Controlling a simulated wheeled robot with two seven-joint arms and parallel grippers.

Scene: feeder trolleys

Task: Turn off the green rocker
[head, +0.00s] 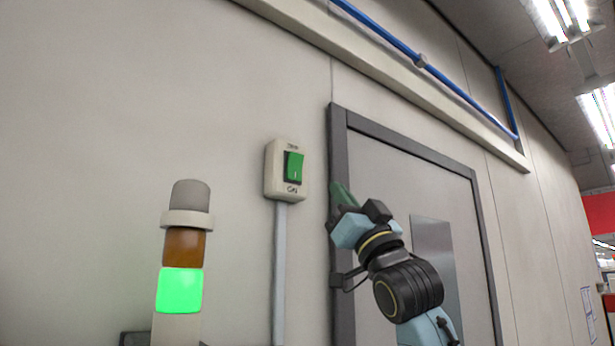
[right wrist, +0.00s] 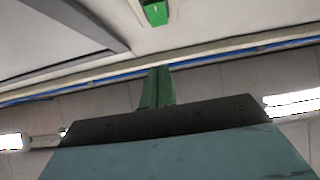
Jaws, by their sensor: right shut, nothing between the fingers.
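The green rocker (head: 294,167) sits in a pale switch box on the wall, left of a door frame. Lettering shows above and below it; the lower label appears to read ON, the upper one is too small to read surely. My right gripper (head: 341,193) is to the right of the box and slightly lower, apart from it, in front of the door frame. Its green fingers are shut and empty. In the right wrist view the shut fingers (right wrist: 157,88) point up toward the rocker (right wrist: 155,12), which is cut by the top edge. My left gripper is out of view.
A stack light (head: 180,290) with its green segment lit stands at the lower left. A conduit (head: 280,270) runs down from the switch box. A grey-framed door (head: 410,170) is behind my right arm. The wall around the box is clear.

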